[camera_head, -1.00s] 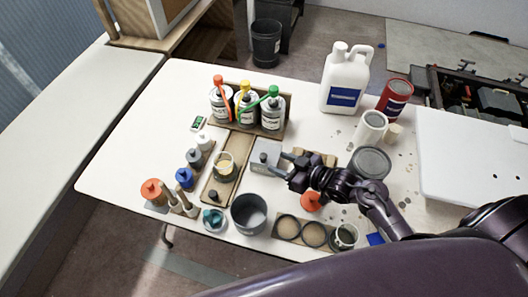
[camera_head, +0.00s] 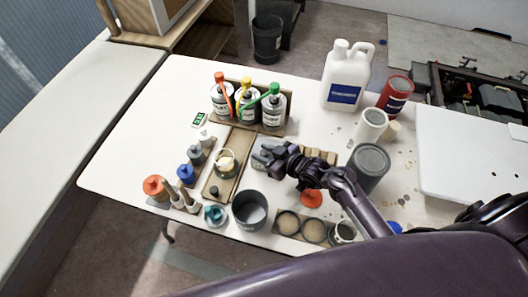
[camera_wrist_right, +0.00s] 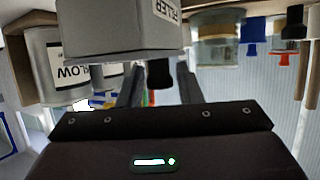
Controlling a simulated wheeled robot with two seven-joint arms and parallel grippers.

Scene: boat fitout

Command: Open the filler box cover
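The filler box is a small grey box (camera_head: 258,163) in the middle of the table, mostly hidden by my right gripper in the head view. In the right wrist view, which looks upside down, the box (camera_wrist_right: 115,35) fills the upper left, with a FILLER label on its side. My right gripper (camera_head: 264,150) is at the box. Its two fingers (camera_wrist_right: 158,80) stand apart at the box's edge, with a small dark piece between them in the picture. I cannot tell whether the fingers touch the cover. My left gripper is not in view.
A rack of labelled cans (camera_head: 245,110) stands behind the box. A wooden tray with a jar (camera_head: 226,164) is to its left, a dark grey pot (camera_head: 249,211) in front. A white jug (camera_head: 346,80) and a grey tin (camera_head: 369,165) stand to the right. The table's back left is clear.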

